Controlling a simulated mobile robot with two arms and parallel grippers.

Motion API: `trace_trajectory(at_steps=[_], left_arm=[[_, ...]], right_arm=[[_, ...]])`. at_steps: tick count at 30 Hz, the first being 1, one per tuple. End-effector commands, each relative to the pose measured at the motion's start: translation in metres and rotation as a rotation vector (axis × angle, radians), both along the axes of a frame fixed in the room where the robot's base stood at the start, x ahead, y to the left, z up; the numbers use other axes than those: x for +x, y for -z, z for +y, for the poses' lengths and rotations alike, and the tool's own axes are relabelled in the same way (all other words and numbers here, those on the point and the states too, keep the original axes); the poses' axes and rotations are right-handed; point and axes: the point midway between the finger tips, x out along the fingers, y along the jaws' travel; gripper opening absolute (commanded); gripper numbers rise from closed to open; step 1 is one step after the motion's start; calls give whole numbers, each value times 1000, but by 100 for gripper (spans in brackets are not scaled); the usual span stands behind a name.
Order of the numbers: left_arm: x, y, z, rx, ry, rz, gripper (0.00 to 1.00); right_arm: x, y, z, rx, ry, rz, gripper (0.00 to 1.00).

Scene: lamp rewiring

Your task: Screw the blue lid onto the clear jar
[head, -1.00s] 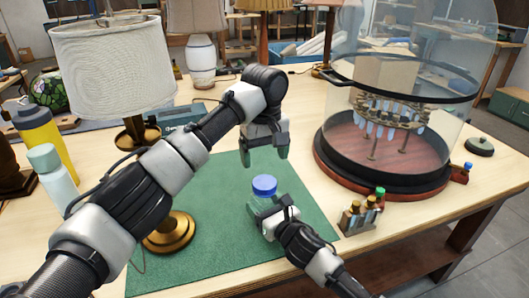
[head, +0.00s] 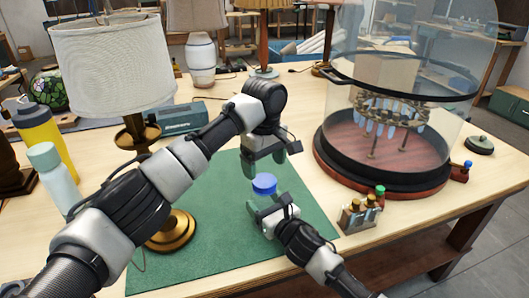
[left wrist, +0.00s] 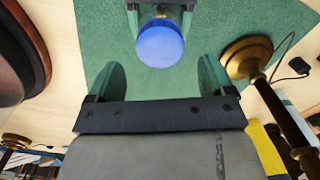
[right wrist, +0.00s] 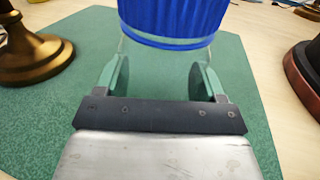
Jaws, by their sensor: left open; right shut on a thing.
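The clear jar (head: 257,202) stands on the green mat, with the blue lid (head: 264,184) on its top. My right gripper (head: 272,212) is shut on the jar from the front right; the right wrist view shows the jar's clear wall (right wrist: 155,75) between the pads, with the ribbed lid (right wrist: 172,15) above. My left gripper (head: 264,167) is open and empty, above and just behind the lid. In the left wrist view the lid (left wrist: 160,43) lies ahead of the open fingers (left wrist: 159,80), apart from them. I cannot tell how tightly the lid sits.
The green mat (head: 215,255) is clear around the jar. A lamp with a brass base (head: 172,232) stands left of it, close under my left arm. A glass dome (head: 385,170) and a small vial rack (head: 360,215) stand to the right. Bottles (head: 52,175) stand far left.

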Motion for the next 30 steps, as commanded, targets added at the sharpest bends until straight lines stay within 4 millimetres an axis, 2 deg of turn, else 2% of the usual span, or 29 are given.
trace_trajectory(at_steps=[3, 9, 21, 30], left_arm=[[0, 20, 0, 2, 1, 1, 83], [0, 42, 0, 1, 1, 0, 83], [0, 49, 0, 1, 0, -1, 83], [0, 49, 0, 1, 1, -1, 37]], right_arm=[[0, 1, 0, -1, 0, 1, 3], [0, 1, 0, -1, 0, 1, 3], [0, 0, 0, -1, 0, 0, 3], [0, 0, 0, -1, 0, 0, 3]])
